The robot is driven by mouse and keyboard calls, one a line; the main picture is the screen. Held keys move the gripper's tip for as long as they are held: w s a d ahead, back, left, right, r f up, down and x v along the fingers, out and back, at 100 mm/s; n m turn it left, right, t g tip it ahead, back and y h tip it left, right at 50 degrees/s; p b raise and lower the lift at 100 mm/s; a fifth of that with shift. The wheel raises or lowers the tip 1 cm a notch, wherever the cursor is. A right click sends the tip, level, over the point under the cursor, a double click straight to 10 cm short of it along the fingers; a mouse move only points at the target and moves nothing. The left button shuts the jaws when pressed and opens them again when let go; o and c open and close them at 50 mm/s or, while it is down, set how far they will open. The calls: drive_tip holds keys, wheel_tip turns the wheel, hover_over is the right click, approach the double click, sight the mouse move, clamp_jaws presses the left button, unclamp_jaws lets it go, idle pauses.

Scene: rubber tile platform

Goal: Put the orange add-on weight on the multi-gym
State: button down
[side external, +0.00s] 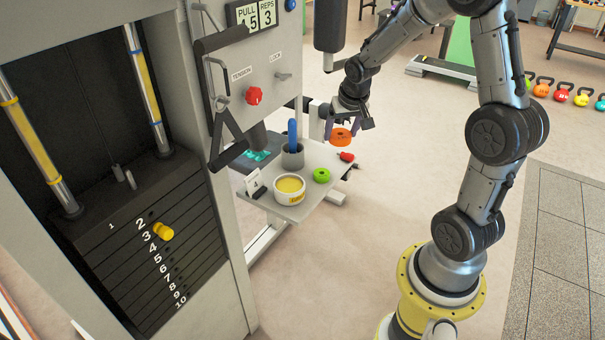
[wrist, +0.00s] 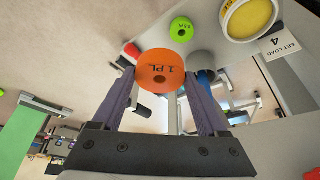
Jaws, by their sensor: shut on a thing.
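The orange add-on weight (side external: 341,136) is a round disc held in the air above the side shelf. In the wrist view the weight (wrist: 160,66) shows "1 PL" and a dark central hole. My gripper (side external: 344,128) is shut on it, with one finger at each side. The multi-gym (side external: 215,130) stands at the left. Its dark weight stack (side external: 115,210) has plates numbered 1 to 10 and two upright guide rods. A yellow selector pin (side external: 163,231) sticks out near number 3. My gripper is to the right of the stack, apart from it.
The shelf (side external: 300,210) bears a green disc (side external: 321,175), a white tub with yellow contents (side external: 289,190), a grey cup with a blue item (side external: 292,155) and a red item (side external: 347,157). A card (wrist: 278,45) reads "SET LOAD 4". A black handle (side external: 222,100) hangs beside the stack.

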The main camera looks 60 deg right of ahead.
drive_tip(key=shift+s+d, duration=0.35)
drive_tip(key=shift+d, duration=0.2)
drive_tip(key=shift+d+f, duration=0.2)
drive_tip(key=shift+d, duration=0.05)
approach(321, 151)
drive_tip(key=shift+w+d+f, duration=0.5)
drive_tip(key=shift+w+f, duration=0.05)
drive_tip(key=shift+f, duration=0.1)
drive_tip(key=shift+w+d+f, duration=0.25)
drive_tip(key=shift+w+f, duration=0.1)
drive_tip(key=shift+f, duration=1.65)
drive_tip(key=shift+f, duration=0.15)
unclamp_jaws()
drive_tip(key=shift+s+f, duration=0.1)
